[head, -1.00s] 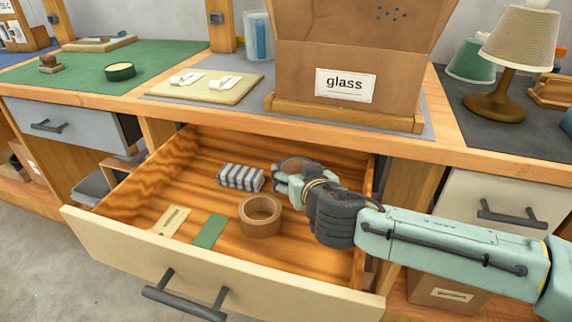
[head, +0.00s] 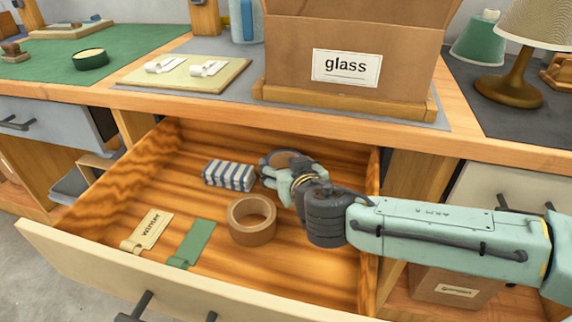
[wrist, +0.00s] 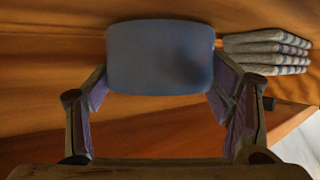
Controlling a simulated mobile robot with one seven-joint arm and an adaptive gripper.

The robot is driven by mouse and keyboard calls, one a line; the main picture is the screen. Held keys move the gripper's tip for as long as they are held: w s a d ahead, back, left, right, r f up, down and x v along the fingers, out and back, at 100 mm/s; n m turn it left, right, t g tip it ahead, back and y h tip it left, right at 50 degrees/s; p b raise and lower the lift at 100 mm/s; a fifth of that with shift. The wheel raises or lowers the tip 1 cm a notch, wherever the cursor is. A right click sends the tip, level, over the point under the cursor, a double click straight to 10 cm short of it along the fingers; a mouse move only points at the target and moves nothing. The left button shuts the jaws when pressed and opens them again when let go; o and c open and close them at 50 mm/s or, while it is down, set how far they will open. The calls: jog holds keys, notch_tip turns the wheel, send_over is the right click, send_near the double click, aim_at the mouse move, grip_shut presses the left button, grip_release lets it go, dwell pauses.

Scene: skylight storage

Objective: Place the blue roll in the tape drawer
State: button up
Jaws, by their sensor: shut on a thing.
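The blue roll (wrist: 160,57) is between the two fingers of my gripper (wrist: 160,95) in the wrist view, with a finger at each side. In the head view my gripper (head: 277,174) is inside the open wooden drawer (head: 320,215), toward its back right. The roll's rim (head: 286,153) shows just behind the fingers, partly hidden by them. My gripper is shut on the roll. I cannot tell whether the roll touches the drawer floor. A brown tape roll (head: 252,220) lies in the same drawer, in front of my gripper.
A striped folded cloth (head: 229,175) lies just left of my gripper; it also shows in the wrist view (wrist: 267,51). A cream tag (head: 150,232) and a green tag (head: 192,243) lie at the front left. A box labelled glass (head: 345,65) stands on the bench above.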

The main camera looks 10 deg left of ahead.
jog(key=shift+f, duration=0.2)
jog(key=o, duration=1.2)
